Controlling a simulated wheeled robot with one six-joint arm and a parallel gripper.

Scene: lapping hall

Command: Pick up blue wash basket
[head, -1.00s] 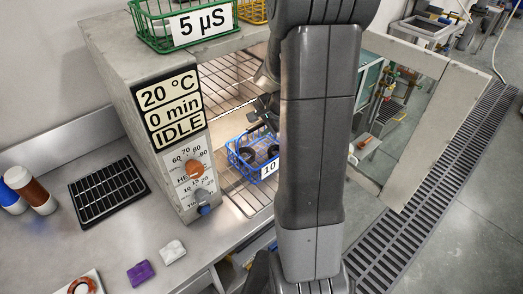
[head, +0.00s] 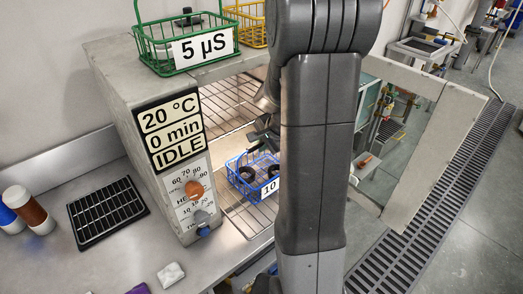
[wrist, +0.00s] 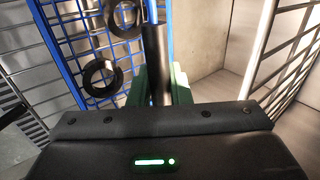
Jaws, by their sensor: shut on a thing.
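The blue wash basket (head: 240,176) is a wire basket with a white label reading 10. It sits on the wire rack inside the open oven-like cabinet and holds dark rings, partly hidden behind my arm in the head view. In the wrist view the basket's blue mesh (wrist: 75,47) shows with two black rings (wrist: 102,77) in it.
The cabinet (head: 115,75) reads 20 °C, 0 min, IDLE; its door (head: 430,150) stands open to the right. A green basket (head: 160,62) labelled 5 µS and a yellow basket (head: 248,22) stand on top. A black rack (head: 107,210) and bottles (head: 28,208) are at left.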

